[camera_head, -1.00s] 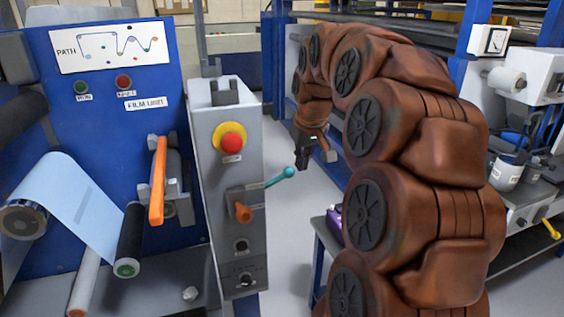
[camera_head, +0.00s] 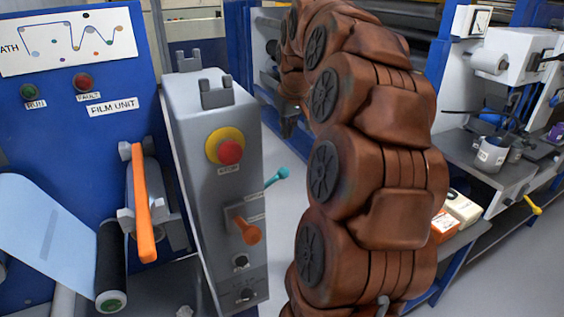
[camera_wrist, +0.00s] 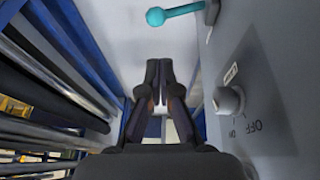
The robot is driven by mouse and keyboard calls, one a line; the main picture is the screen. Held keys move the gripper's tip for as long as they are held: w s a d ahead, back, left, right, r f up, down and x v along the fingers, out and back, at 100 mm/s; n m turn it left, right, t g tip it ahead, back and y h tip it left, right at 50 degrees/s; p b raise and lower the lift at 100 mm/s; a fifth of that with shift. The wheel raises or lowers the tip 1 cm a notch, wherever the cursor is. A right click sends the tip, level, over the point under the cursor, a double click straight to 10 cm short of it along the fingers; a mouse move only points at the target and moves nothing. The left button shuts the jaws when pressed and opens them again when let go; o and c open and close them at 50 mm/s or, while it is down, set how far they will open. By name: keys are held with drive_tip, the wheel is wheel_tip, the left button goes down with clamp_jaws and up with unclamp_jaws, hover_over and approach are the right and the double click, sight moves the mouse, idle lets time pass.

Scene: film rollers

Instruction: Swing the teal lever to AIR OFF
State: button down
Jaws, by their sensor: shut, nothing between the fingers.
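The teal lever (camera_head: 277,176) sticks out to the right from the grey control column (camera_head: 205,165), sloping slightly up to a round knob. Small labels sit beside its mount, too small to read. In the wrist view the lever (camera_wrist: 175,14) shows at the top, its ball end to the left and its pivot on the grey panel at right. My gripper (camera_wrist: 159,66) is shut and empty, apart from the lever, with its tips below the lever in that picture.
The column also carries a red stop button (camera_head: 230,151), an orange handle (camera_head: 248,231) and a knob with OFF and ON marks (camera_wrist: 229,99). An orange bar (camera_head: 143,205) is on the blue film unit at left. Dark rollers (camera_wrist: 50,85) line the wrist view's left.

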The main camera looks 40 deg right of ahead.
sight(282, 169)
drive_tip(key=p+x, duration=0.2)
drive_tip(key=x, duration=0.4)
drive_tip(key=p+x, duration=0.2)
drive_tip(key=x, duration=0.4)
drive_tip(key=shift+s+d+f+p, duration=0.15)
drive_tip(key=shift+d+f+p, duration=0.05)
drive_tip(key=shift+f+p, duration=0.15)
drive_tip(key=shift+d+f, duration=0.15)
drive_tip(key=shift+f, duration=0.45)
drive_tip(key=shift+f, duration=0.15)
